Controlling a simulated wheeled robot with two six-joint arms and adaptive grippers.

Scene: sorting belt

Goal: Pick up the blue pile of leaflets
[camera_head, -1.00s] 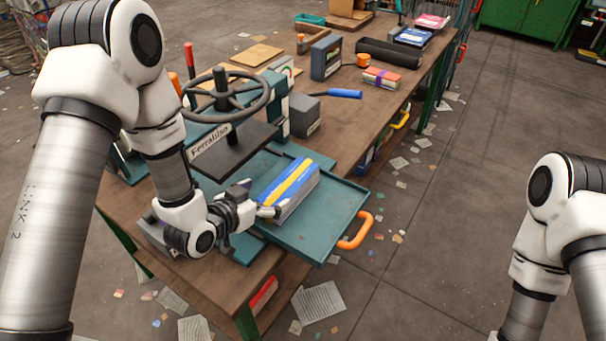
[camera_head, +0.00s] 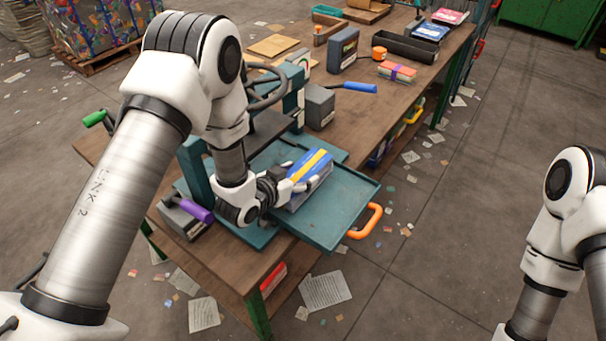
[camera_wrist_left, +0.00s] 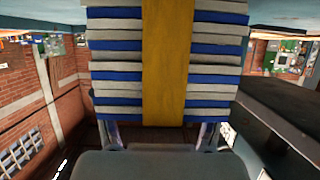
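The pile of leaflets (camera_head: 316,174) is blue and white with a yellow band, and lies on the teal tray (camera_head: 340,208) by the press. My left gripper (camera_head: 298,174) is at its near-left end, fingers spread, one at either side. In the left wrist view the pile's layered end (camera_wrist_left: 215,68) fills the upper middle. The finger bases (camera_wrist_left: 160,135) show below it, and the pile hides the fingertips. A gap between fingers and pile is not clear. My right arm is at the right edge; its gripper is out of view.
The press (camera_head: 195,168) stands left of the tray, partly behind my arm. An orange handle (camera_head: 365,222) sticks out from the tray's front. A grey block (camera_head: 320,106), a blue-handled tool (camera_head: 355,87) and a red bundle (camera_head: 397,71) lie farther back.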

